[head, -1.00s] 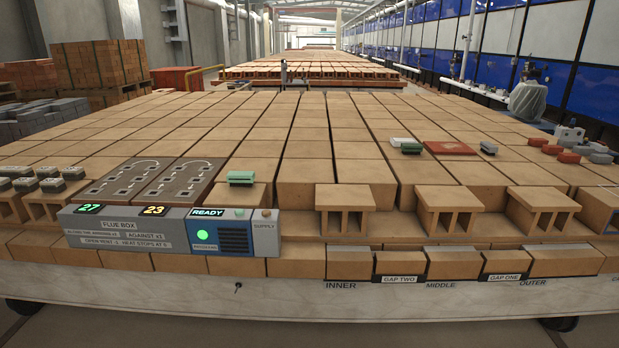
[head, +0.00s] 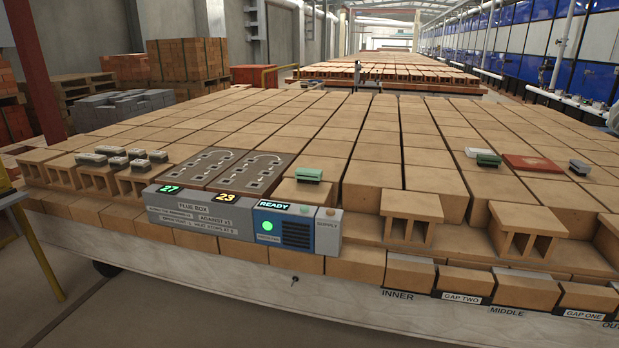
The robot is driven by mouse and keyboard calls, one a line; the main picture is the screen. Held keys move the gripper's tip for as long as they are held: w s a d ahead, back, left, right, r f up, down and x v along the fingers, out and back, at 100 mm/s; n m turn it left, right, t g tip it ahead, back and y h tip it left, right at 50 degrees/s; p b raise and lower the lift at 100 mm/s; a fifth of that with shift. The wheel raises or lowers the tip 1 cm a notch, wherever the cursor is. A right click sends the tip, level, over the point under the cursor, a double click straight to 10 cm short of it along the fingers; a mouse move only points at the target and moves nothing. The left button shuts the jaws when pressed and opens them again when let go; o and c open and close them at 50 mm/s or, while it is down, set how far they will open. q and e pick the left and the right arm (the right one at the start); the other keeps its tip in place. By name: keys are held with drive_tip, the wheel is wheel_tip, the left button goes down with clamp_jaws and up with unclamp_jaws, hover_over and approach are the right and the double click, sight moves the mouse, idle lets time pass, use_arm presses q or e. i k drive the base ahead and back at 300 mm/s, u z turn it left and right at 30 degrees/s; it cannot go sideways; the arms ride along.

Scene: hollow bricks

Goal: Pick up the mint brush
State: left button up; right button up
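A small mint-green block-shaped thing, apparently the mint brush (head: 309,174), lies on a brick just behind the right part of the flue box (head: 243,217). A second, green brush-like thing (head: 487,158) lies farther back at the right, beside a white one (head: 472,152). The one by the flue box looks paler in the earlier view, but the two are too small to tell apart surely. Neither of my grippers is in view.
Rows of hollow bricks cover the long table (head: 330,290). A dark slotted plate (head: 213,170) lies behind the flue box, with several small grey-topped pieces (head: 115,157) to its left. A red slab (head: 527,163) lies at the right. A yellow frame (head: 38,250) stands at the left edge.

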sight(303, 175)
drive_tip(key=u, duration=0.5)
drive_tip(key=i, duration=1.6)
drive_tip(key=z, duration=0.35)
